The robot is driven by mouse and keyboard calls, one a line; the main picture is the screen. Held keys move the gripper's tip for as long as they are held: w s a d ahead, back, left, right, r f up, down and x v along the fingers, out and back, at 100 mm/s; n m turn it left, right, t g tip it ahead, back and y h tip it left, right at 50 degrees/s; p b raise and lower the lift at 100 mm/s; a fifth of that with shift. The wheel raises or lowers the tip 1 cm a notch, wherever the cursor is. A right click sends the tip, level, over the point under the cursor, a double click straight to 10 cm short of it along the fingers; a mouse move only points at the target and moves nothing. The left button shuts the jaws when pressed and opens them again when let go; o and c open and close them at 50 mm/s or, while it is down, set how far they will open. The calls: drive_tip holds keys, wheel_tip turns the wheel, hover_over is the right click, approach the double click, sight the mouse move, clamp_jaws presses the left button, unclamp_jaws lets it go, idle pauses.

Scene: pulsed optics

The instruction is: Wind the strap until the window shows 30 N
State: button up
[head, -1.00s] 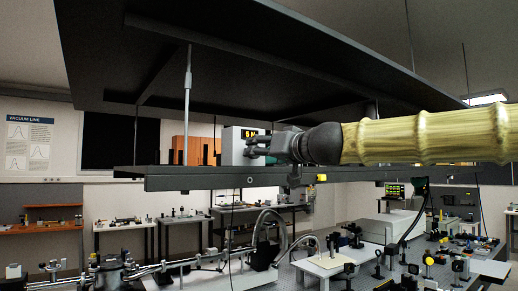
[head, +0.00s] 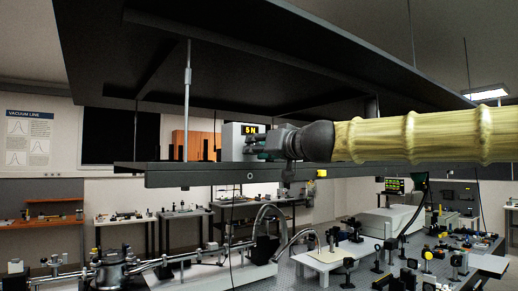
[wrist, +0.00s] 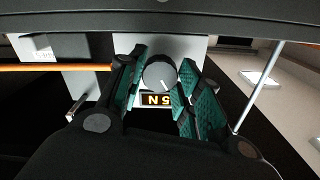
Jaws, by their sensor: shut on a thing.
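The tensioner box (head: 230,142) is pale and stands on the dark hanging shelf. Its lit yellow window (head: 251,129) reads 5 N; in the wrist view the window (wrist: 158,99) appears upside down. A round grey knob (wrist: 160,71) with a light index mark sits beside the window on the box face. My gripper (head: 264,147) reaches it from the right. In the wrist view my gripper's green-padded fingers (wrist: 160,85) are on both sides of the knob, shut on it. A thin orange band (wrist: 55,68) runs left from the box; I cannot tell whether it is the strap.
The dark shelf (head: 180,177) runs under the box, with a large dark panel (head: 280,65) overhead. A thin support rod (head: 187,90) stands left of the box. Below is an optics table (head: 330,272) with many small mounts.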

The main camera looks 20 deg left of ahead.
drive_tip(key=shift+m, duration=0.3)
drive_tip(key=m, duration=0.5)
drive_tip(key=shift+b, duration=0.35)
drive_tip(key=m, duration=1.9)
drive_tip(key=shift+f+b, duration=0.1)
drive_tip(key=shift+b, duration=0.2)
drive_tip(key=o, duration=1)
drive_tip(key=shift+o, duration=0.2)
